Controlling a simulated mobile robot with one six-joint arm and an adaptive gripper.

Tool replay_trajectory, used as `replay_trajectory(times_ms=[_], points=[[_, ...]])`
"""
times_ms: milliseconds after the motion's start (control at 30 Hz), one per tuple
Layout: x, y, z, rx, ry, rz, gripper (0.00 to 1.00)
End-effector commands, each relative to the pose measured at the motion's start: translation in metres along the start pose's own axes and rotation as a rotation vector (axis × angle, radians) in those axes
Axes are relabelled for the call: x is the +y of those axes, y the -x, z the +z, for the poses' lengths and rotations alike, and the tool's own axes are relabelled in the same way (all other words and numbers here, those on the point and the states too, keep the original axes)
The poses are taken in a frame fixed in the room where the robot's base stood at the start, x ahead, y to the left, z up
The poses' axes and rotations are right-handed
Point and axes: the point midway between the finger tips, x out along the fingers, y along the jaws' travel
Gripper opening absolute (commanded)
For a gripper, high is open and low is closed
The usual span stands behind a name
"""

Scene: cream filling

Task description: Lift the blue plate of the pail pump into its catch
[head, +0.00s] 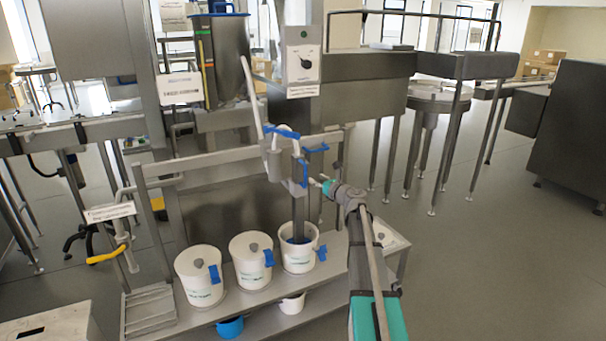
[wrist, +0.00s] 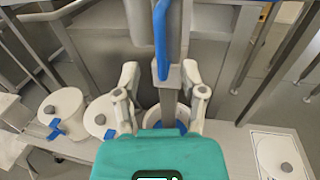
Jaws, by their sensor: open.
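The pail pump (head: 277,163) is a grey column unit with a white hose, standing over an open white pail (head: 299,259). Its blue plate (head: 298,240) shows as a blue patch low inside that pail, around the column's foot. In the wrist view, part of the plate (wrist: 168,127) shows behind my gripper's palm. A vertical blue handle (head: 303,172) is on the pump's side; it also shows in the wrist view (wrist: 160,40). My gripper (wrist: 160,69) is open, its fingers either side of the column below the handle. Contact cannot be told. The catch cannot be made out.
Two lidded white pails (head: 200,276) (head: 251,261) stand left of the open one on a steel bench (head: 225,305). Another lid (wrist: 287,167) lies to the right. A control box (head: 303,55) with a knob stands above.

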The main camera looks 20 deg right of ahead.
Motion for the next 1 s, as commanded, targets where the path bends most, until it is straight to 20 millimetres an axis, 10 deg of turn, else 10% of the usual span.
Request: replay_trajectory(times_ms=[433, 1000], points=[[-0.001, -0.063, 0.000, 0.000, 0.000, 0.000, 0.54], [0.000, -0.074, 0.000, 0.000, 0.000, -0.001, 0.48]])
